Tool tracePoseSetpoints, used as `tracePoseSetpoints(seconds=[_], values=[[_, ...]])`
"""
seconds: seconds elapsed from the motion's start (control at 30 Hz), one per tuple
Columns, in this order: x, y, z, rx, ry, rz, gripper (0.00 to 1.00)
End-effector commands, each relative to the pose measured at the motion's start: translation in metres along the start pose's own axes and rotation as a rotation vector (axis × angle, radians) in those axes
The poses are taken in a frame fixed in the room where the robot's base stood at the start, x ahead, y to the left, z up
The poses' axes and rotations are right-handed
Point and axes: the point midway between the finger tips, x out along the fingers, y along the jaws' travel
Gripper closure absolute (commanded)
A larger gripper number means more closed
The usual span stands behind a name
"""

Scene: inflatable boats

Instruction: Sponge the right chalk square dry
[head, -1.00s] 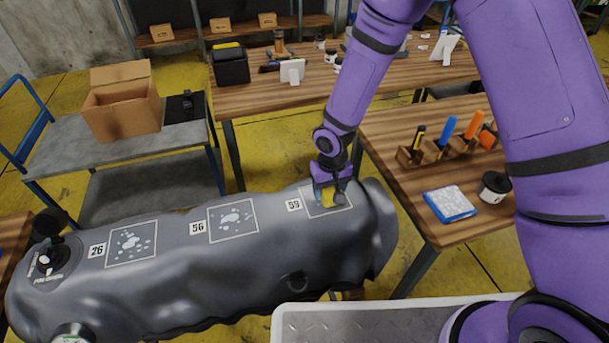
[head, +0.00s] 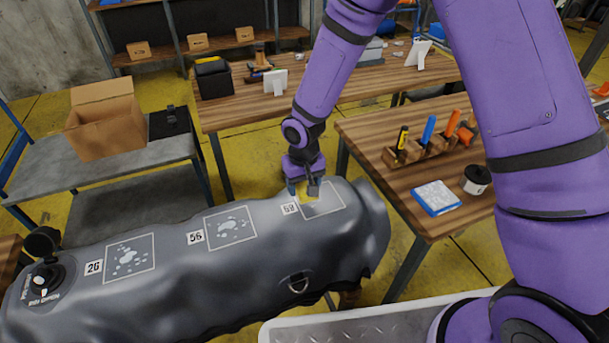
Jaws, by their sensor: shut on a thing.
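The middle chalk square (head: 230,226), labelled 56, and the left chalk square (head: 129,259), labelled 26, both show pale wet blotches.
A wooden bench (head: 375,125) at right holds a tool rack, a blue-and-white pad (head: 437,197) and a lidded pot (head: 476,180). A cart (head: 60,158) carries a cardboard box.

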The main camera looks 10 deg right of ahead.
Motion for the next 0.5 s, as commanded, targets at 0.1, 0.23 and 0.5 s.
tracePoseSetpoints(seconds=[0.1, 0.23, 0.5], values=[[-0.012, -0.002, -0.001, 0.000, 0.002, -0.001, 0.71], [-0.023, -0.003, -0.002, -0.001, 0.003, -0.001, 0.71], [-0.037, -0.004, -0.002, 0.000, 0.000, -0.001, 0.71]])
